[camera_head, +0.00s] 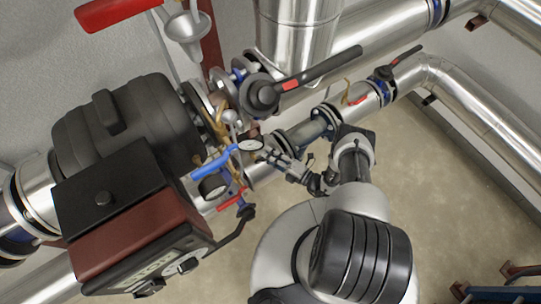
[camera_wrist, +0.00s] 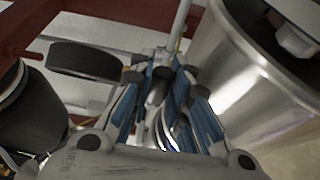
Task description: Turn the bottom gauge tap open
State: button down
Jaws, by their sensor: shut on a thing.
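My gripper (camera_head: 268,156) is beside a white-faced round gauge (camera_head: 250,145) in the head view, at its lower right. In the wrist view my gripper (camera_wrist: 167,84) has its blue-padded fingers close together around a small dark grey part (camera_wrist: 157,88), which looks like a gauge tap handle. The fingers hide most of this part, so I cannot tell how far it is turned. A black round body (camera_wrist: 86,60), likely a gauge from its side, is left of the fingers. A second gauge (camera_head: 213,186) sits lower left, under a blue lever (camera_head: 214,163).
A red-handled valve (camera_head: 231,199) is below the gauges. A large black lever valve (camera_head: 300,82) is above my gripper. A bulky black actuator (camera_head: 125,130) and a brown-black box (camera_head: 120,220) fill the left.

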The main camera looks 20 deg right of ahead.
jog(key=shift+r, duration=0.1)
dwell(0.3)
jog(key=r+n+p, duration=0.1)
jog(key=r+n+h+p, duration=0.1)
jog(key=n, duration=0.1)
jog(key=shift+a+g, duration=0.1)
jog(key=shift+g, duration=0.2)
jog(key=shift+s+a+r+n+g+h+p, duration=0.1)
jog(key=shift+a+r+n+g+h+p, duration=0.15)
jog(key=shift+n+h+p, duration=0.35)
jog(key=shift+s+a+r+n+g+h+p, duration=0.15)
jog(key=shift+r+n+h+p, duration=0.15)
jog(key=shift+n+p, duration=0.45)
jog(key=shift+w+n, duration=0.1)
jog(key=shift+n, duration=0.15)
jog(key=c, duration=1.8)
grip_release()
jog(key=v, duration=1.2)
